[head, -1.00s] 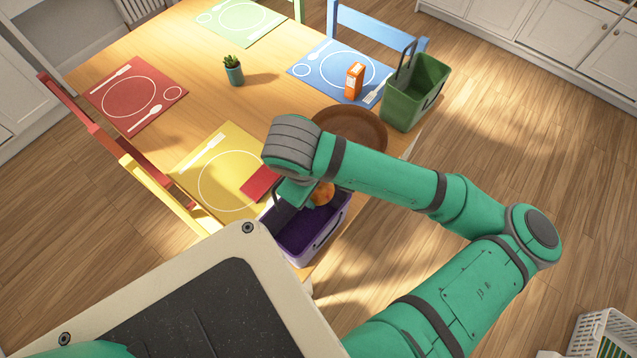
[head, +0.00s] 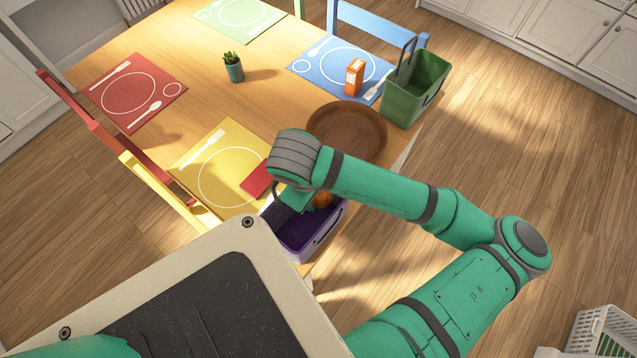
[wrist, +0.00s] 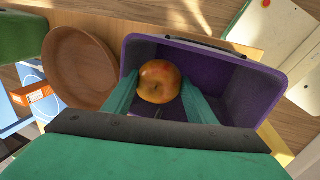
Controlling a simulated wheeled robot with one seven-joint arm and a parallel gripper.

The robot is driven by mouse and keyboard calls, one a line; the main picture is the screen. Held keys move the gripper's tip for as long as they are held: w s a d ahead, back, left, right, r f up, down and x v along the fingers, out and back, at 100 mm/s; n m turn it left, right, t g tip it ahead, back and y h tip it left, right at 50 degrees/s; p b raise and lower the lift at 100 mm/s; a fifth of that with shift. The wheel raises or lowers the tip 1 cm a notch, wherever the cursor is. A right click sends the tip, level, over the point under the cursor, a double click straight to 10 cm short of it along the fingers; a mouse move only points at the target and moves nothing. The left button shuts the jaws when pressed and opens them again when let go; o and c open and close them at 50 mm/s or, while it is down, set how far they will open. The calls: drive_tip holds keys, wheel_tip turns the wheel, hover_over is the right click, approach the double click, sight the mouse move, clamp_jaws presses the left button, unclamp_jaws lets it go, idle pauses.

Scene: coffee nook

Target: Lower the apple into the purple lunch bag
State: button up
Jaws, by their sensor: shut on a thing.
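The apple (wrist: 159,82) is red and yellow and sits between the two green fingers of my gripper (wrist: 160,92) in the wrist view. In the head view a small orange part of the apple (head: 321,199) shows below my wrist. The purple lunch bag (head: 319,242) stands open at the near edge of the table, partly hidden by my arm and body. In the wrist view the bag (wrist: 274,88) surrounds the apple, which is over its left part. I cannot tell whether the apple touches the bag's floor.
A brown round bowl (head: 375,135) stands beside the bag. A green basket (head: 412,98), an orange carton (head: 354,77) and a potted plant (head: 233,67) are farther back. A red flat item (head: 257,180) lies on the yellow placemat (head: 215,185). The table's near edge is close to the bag.

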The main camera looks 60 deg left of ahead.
sight(318, 200)
drive_tip(key=shift+f, duration=2)
drive_tip(key=shift+f, duration=2.5)
idle(1.1)
drive_tip(key=o, duration=1.2)
drive_tip(key=shift+r, duration=0.1)
drive_tip(key=shift+r, duration=0.25)
drive_tip(key=v, duration=0.9)
drive_tip(key=shift+s+a+r, duration=0.1)
drive_tip(key=shift+r, duration=0.05)
drive_tip(key=shift+s+r, duration=0.1)
drive_tip(key=shift+r, duration=0.3)
